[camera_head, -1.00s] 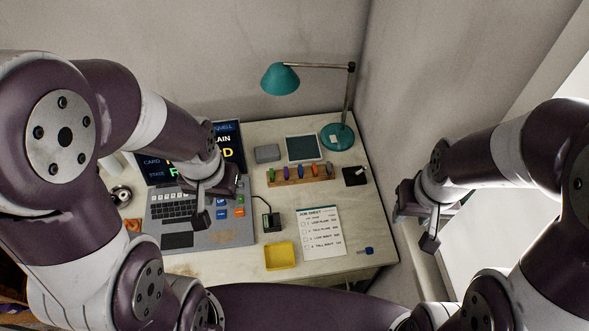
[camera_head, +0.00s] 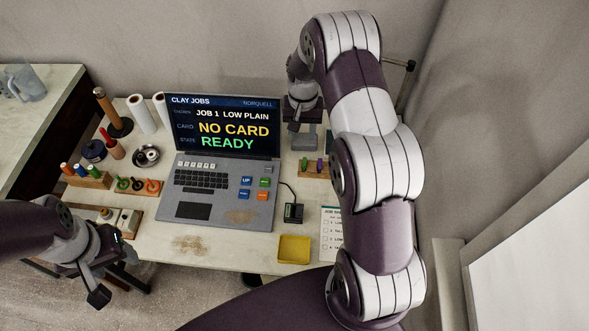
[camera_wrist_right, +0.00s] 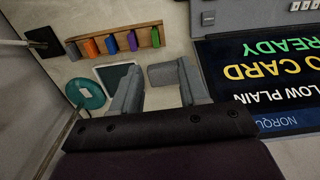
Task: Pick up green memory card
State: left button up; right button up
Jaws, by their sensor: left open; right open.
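The green memory card (camera_wrist_right: 155,37) stands upright in a wooden rack (camera_wrist_right: 122,47), at the rack's right end in the right wrist view. In the head view the green card (camera_head: 304,164) is at the rack's left end, beside a purple one; my right arm hides the rest. My right gripper (camera_head: 301,128) is open and empty above the back of the desk, behind the rack. In the right wrist view its fingers (camera_wrist_right: 160,72) are spread near a grey block, apart from the cards. My left gripper (camera_head: 118,287) is open and empty off the desk's front left.
A laptop (camera_head: 222,160) reads "NO CARD". A card reader (camera_head: 293,212) and yellow tray (camera_head: 294,249) are right of it. A grey block (camera_wrist_right: 165,74), dark-screened pad (camera_wrist_right: 114,72) and teal lamp base (camera_wrist_right: 86,94) lie near my right gripper. Tools fill the desk's left side.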

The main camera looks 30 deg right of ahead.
aim_at(305, 162)
jog(key=f+p, duration=0.1)
jog(key=f, duration=0.3)
jog(key=f+p, duration=0.1)
jog(key=f, duration=0.3)
jog(key=d+f+p, duration=0.1)
jog(key=f, duration=0.4)
jog(key=shift+s+d, duration=0.1)
jog(key=shift+s, duration=0.1)
jog(key=shift+f, duration=0.15)
pick_arm(q)
jog(key=r, duration=0.3)
jog(key=shift+s+d, duration=0.15)
jog(key=shift+s, duration=0.2)
pick_arm(e)
grip_shut()
